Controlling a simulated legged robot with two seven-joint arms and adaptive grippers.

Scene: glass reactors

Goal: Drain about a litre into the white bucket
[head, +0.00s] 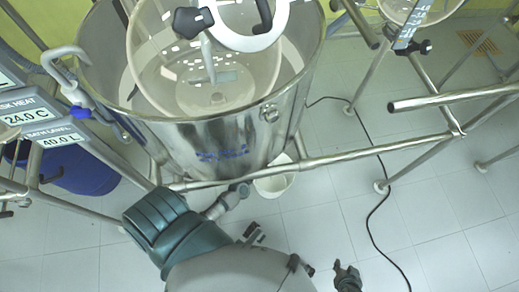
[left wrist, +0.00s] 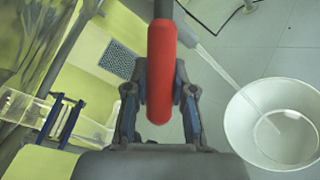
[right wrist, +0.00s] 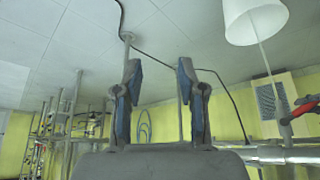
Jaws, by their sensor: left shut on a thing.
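The white bucket (head: 273,187) stands on the floor below the steel vessel (head: 215,150), partly hidden by a rail in the head view. In the left wrist view the bucket (left wrist: 236,118) lies at the right, and a pale stream runs down into it. Some liquid shows at its bottom; the amount is unclear. My left gripper (left wrist: 160,95) is shut on a red valve handle (left wrist: 161,70). That gripper is hidden in the head view. My right gripper (right wrist: 158,75) is open and empty; it also shows in the head view (head: 347,272), right of the bucket and nearer me.
A steel rail (head: 350,154) crosses in front of the vessel. A black cable (head: 371,215) lies on the tiled floor. A blue drum (head: 85,172) stands at the left, near display panels (head: 25,110).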

